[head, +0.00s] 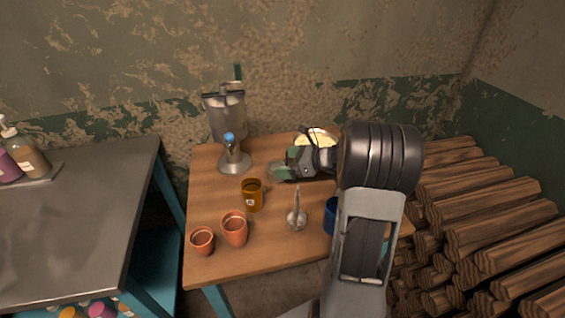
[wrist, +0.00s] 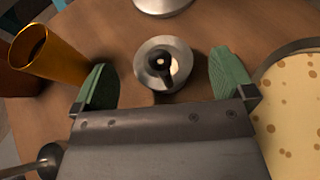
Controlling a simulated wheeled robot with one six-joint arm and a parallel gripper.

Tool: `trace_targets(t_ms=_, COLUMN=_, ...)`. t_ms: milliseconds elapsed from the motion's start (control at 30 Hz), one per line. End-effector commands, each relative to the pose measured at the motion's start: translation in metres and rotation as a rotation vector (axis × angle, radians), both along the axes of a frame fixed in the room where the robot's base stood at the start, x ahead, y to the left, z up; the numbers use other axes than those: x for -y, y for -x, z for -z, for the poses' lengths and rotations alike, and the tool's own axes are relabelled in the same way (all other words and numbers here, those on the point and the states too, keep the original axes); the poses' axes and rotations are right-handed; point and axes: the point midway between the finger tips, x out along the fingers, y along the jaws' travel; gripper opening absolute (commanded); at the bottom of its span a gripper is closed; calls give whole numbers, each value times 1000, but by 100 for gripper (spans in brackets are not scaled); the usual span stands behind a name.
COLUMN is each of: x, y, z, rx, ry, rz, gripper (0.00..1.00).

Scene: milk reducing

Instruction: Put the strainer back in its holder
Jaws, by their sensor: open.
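My gripper (wrist: 160,82) is open, its two green fingers on either side of a small round metal piece (wrist: 150,72) with a dark knob-like part in its middle. No finger clearly touches it. In the head view my gripper (head: 284,168) is over the far middle of the wooden table and partly hides this piece. A second metal piece (head: 297,220), with a round base and upright rod, stands nearer the front; it also shows at the lower left of the wrist view (wrist: 45,162). I cannot tell for sure which is the strainer and which the holder.
An amber mug (head: 253,196) and two terracotta cups (head: 235,230) stand on the wooden table (head: 215,262). A metal dispenser (head: 227,115) stands behind left. A pan with pale, spotted contents (wrist: 295,110) is right in the wrist view. A blue cup (head: 330,214) is partly hidden by my arm.

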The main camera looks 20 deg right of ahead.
Motion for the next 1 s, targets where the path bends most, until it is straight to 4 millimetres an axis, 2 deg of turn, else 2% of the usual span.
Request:
trace_targets(t_ms=300, x=41, y=40, z=-24, rx=2, ry=0, rz=4, gripper=100)
trace_targets(t_ms=500, x=57, y=57, z=-33, rx=1, ry=1, rz=2, gripper=100)
trace_targets(t_ms=1000, x=63, y=64, z=-36, rx=0, ry=0, rz=0, gripper=100)
